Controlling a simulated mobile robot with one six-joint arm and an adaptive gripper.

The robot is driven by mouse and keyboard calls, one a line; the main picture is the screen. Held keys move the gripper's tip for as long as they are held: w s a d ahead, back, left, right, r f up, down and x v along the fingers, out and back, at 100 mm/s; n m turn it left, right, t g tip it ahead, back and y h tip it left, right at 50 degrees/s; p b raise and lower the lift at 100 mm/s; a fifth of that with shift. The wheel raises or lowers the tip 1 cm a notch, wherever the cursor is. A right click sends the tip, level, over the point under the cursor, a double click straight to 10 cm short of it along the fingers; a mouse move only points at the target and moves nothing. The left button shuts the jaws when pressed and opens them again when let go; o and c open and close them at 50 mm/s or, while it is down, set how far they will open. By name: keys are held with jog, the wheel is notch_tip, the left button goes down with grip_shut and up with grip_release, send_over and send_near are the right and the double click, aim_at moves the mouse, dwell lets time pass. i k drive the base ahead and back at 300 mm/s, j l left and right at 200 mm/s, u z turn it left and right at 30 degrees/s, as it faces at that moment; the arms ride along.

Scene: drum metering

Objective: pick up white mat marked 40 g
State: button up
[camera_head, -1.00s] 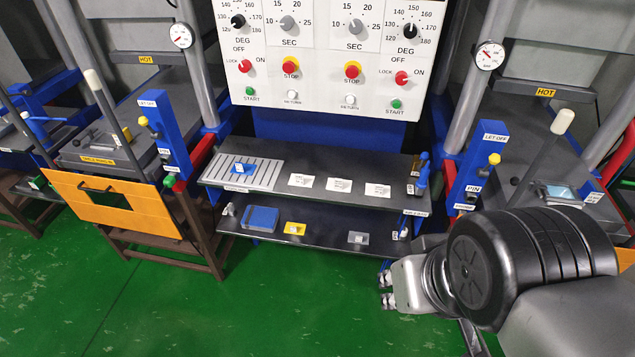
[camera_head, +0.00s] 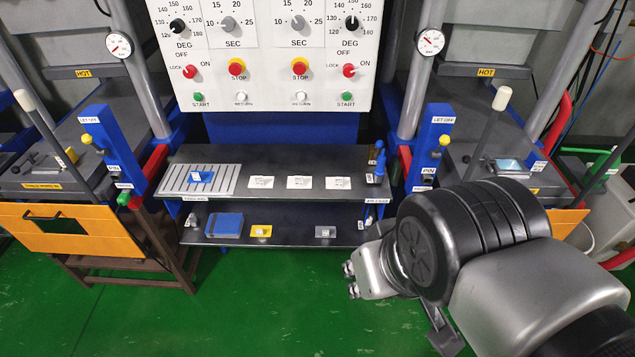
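Three white mats lie flat in a row on the upper dark shelf: a left mat (camera_head: 261,182), a middle mat (camera_head: 299,182) and a right mat (camera_head: 338,183). Each bears small dark print, too small to read, so I cannot tell which is marked 40 g. My gripper (camera_head: 351,280) is low at the right of centre, in front of and below the shelves, over the green floor and apart from the mats. Its fingertips point left. My arm hides part of it, and its opening is unclear. I see nothing held in it.
A slatted grey tray (camera_head: 225,181) with a blue item sits left of the mats. Blue bottles (camera_head: 379,160) stand right of them. The lower shelf holds a blue box (camera_head: 224,225), a yellow block (camera_head: 261,231) and a grey block (camera_head: 325,232). Presses with levers flank the shelves.

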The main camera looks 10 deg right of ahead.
aim_at(337, 184)
jog(key=i+l+u, duration=0.3)
jog(key=i+l, duration=0.2)
jog(key=l, duration=0.15)
jog(key=i+l+u, duration=0.1)
jog(key=l, duration=0.25)
jog(key=i+l+u, duration=0.15)
jog(key=i+l, duration=0.2)
jog(key=i+l+u, duration=0.15)
jog(key=l, duration=0.25)
